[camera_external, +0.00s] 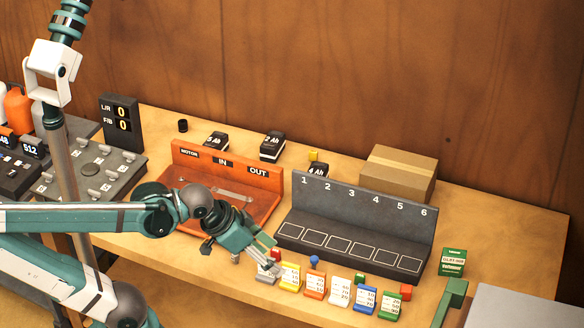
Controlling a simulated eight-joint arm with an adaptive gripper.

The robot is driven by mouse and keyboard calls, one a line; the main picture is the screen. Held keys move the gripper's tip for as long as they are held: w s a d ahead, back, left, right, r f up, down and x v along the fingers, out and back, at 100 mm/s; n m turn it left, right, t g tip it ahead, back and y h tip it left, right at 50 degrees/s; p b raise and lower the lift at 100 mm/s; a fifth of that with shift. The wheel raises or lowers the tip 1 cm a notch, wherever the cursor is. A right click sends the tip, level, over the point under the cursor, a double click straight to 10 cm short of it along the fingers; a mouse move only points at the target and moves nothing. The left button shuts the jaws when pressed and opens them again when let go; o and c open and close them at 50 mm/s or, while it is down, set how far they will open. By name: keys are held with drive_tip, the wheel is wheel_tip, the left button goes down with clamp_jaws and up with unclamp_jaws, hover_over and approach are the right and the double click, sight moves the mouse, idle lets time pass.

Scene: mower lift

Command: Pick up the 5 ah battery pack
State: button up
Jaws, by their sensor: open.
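Three dark battery packs stand behind the trays. The left one (216,142) has a small label that seems to read 5 Ah. The middle one (272,147) seems to read 2 Ah, and the right one (318,171), partly hidden behind the numbered rack, seems to read 4 Ah. My gripper (269,269) is open, low at the table's front edge, beside the left end of a row of coloured tags. It is well in front of the packs, with the orange tray between. I see nothing held between the fingers.
The orange tray (182,150) is marked MOTOR, IN, OUT. The numbered dark rack (293,203) and a cardboard box (399,171) stand to the right. Coloured tags (340,292) line the front edge. A counter display (121,123) and switch panel stand left.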

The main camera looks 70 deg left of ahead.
drive_tip(key=w+a+r+n+g+y+p, duration=0.1)
drive_tip(key=w+a+r+p, duration=0.15)
drive_tip(key=w+a, duration=0.45)
drive_tip(key=w+a+r+n+g+p, duration=0.15)
drive_tip(key=w+a+r, duration=0.25)
drive_tip(key=a, duration=0.5)
drive_tip(key=w+a+n+g+p, duration=0.1)
drive_tip(key=w+a+p, duration=0.15)
drive_tip(key=a, duration=0.65)
drive_tip(key=w+a+n+g+p, duration=0.1)
drive_tip(key=w+a+n, duration=0.15)
drive_tip(key=a, duration=0.65)
drive_tip(key=n+g+h+p, duration=0.1)
drive_tip(key=n+g+p, duration=0.2)
drive_tip(key=p, duration=0.4)
hover_over(215, 140)
drive_tip(key=f, duration=1.3)
drive_tip(key=shift+w+d+f, duration=0.3)
drive_tip(key=shift+f, duration=0.1)
drive_tip(key=shift+s+a+f, duration=0.25)
drive_tip(key=shift+a+f, duration=0.05)
drive_tip(key=shift+a, duration=0.05)
